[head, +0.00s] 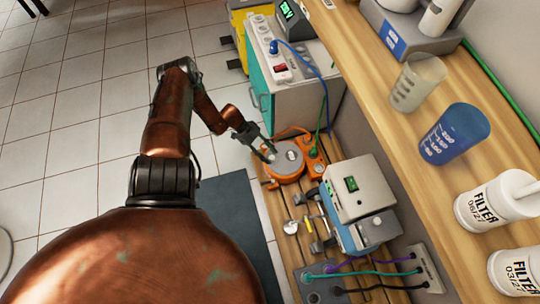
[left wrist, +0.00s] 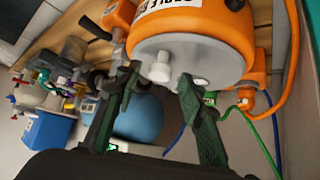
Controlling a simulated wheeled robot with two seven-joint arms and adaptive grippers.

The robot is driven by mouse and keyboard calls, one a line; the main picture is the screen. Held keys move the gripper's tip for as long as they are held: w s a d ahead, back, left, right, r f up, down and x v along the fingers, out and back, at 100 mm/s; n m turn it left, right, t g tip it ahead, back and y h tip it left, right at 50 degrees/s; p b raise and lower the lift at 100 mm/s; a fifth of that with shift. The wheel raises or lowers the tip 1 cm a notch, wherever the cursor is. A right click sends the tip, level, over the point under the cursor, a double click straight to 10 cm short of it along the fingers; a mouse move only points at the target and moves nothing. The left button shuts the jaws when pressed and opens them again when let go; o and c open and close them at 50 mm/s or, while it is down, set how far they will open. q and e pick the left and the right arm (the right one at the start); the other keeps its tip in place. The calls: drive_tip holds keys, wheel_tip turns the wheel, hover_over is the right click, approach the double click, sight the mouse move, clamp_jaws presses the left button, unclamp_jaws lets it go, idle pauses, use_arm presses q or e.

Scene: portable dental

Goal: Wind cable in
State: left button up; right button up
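The cable reel (head: 287,165) is an orange unit with a grey round face, on the slatted wooden shelf in the head view. In the left wrist view the reel (left wrist: 222,30) fills the top, its grey face toward me, with a white knob (left wrist: 160,68) standing out from it. An orange cable (left wrist: 291,60) runs down the reel's right side. My left gripper (head: 265,150) is at the reel's face. In the left wrist view its two dark fingers (left wrist: 159,80) are apart, with the knob between their tips in the picture. I cannot tell whether they touch it. My right gripper is not in view.
A grey and teal cabinet (head: 287,75) with a power strip stands behind the reel. A beige box with a green display (head: 358,188) stands right of it. A wooden counter (head: 390,105) with cups and filter jars runs along the right. Tiled floor is clear on the left.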

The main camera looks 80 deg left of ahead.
use_arm(q)
drive_tip(key=v, duration=1.1)
